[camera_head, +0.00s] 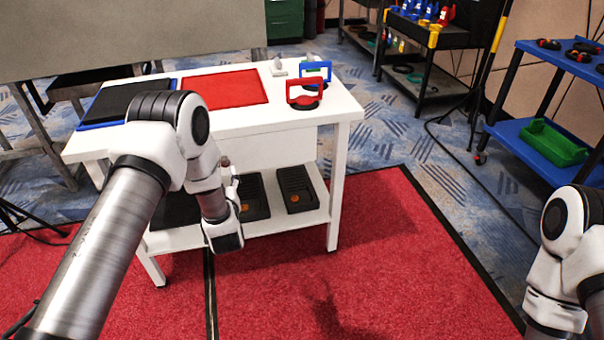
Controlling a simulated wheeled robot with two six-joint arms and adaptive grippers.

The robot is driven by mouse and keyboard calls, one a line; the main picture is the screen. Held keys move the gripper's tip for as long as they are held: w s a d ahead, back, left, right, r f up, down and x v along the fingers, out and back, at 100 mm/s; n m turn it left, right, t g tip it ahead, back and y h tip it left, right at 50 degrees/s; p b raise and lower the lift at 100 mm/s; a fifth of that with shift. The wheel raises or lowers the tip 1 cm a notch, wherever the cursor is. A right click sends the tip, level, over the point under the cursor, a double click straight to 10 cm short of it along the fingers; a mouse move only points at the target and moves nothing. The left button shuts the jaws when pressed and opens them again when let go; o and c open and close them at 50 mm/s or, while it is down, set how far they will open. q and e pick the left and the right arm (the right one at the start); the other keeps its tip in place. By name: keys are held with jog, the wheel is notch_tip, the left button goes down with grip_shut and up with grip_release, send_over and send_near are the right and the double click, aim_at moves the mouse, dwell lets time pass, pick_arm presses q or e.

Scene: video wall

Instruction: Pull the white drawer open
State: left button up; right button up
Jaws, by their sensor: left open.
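The white drawer (275,151) is the plain white front under the top of the white table (345,112). It looks flush with the table, and I see no gap. My left arm covers its left part, and I cannot make out a handle. My left gripper (231,180) is small in view, in front of the table below the drawer front and partly hidden by my own wrist. It is open and seems to hold nothing. Whether it touches the table I cannot tell. My right arm shows at the right edge, but its gripper is out of view.
On the table lie a black pad with a blue edge (112,103), a red mat (222,90), and red (305,93) and blue (316,68) handled tools. Black trays (297,188) sit on its lower shelf. A blue cart (530,150) stands right. Red carpet in front is clear.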

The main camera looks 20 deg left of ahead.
aim_at(225, 164)
pick_arm(q)
jog(key=b+x, duration=0.1)
jog(key=x, duration=0.2)
jog(key=f+b+x, duration=0.1)
jog(key=b+x, duration=0.1)
jog(key=x, duration=0.1)
jog(key=d+f+b+x, duration=0.1)
jog(key=x, duration=0.2)
jog(key=shift+w+a, duration=0.2)
jog(key=shift+w, duration=0.4)
jog(key=shift+n, duration=0.3)
grip_shut()
pick_arm(e)
notch_tip(225, 164, down, 6)
jog(key=shift+d+f, duration=0.2)
jog(key=shift+d, duration=0.05)
